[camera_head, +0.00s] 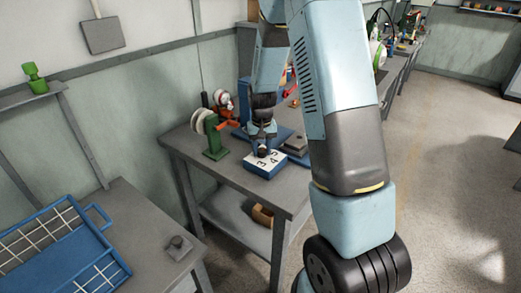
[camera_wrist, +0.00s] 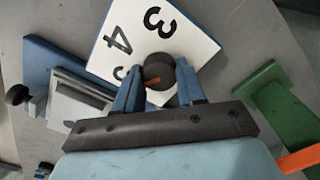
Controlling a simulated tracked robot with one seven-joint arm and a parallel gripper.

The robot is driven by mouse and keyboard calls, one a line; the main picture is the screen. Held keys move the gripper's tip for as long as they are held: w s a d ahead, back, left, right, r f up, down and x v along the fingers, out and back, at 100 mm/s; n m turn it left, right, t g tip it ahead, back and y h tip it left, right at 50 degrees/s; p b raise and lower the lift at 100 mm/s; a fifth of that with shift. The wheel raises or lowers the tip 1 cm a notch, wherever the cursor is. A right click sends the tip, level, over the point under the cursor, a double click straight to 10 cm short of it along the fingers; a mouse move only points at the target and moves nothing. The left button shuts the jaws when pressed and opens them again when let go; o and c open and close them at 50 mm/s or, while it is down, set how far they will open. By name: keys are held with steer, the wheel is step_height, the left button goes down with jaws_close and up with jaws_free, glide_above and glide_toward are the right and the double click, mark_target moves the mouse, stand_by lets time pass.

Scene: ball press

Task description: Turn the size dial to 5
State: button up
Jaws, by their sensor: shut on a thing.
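The size dial is a dark round knob (camera_wrist: 158,72) with an orange pointer, set on a white plate (camera_wrist: 190,28) with a blue edge. The digits 3 and 4 show clearly on the plate in the wrist view, and a third digit beside the left finger is partly hidden. The orange pointer lies between my fingers, toward the bottom of the wrist view. My gripper (camera_wrist: 160,90) has its two blue fingers shut on the knob from both sides. In the head view, my gripper (camera_head: 262,146) points down over the number plate (camera_head: 262,167) on the table.
A green stand (camera_head: 215,138) with white reels stands left of the plate; its green part (camera_wrist: 275,105) shows at right in the wrist view. A grey block on a blue base (camera_wrist: 80,100) lies on the other side. A blue wire tray (camera_head: 60,255) sits on the nearer bench.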

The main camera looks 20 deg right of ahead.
mark_target(262, 149)
steer(key=shift+w+d+r, duration=0.1)
steer(key=shift+w, duration=0.05)
steer(key=o, duration=0.8)
steer(key=shift+c, duration=0.2)
steer(key=o, duration=0.3)
step_height(262, 149, up, 14)
steer(key=shift+f, duration=0.2)
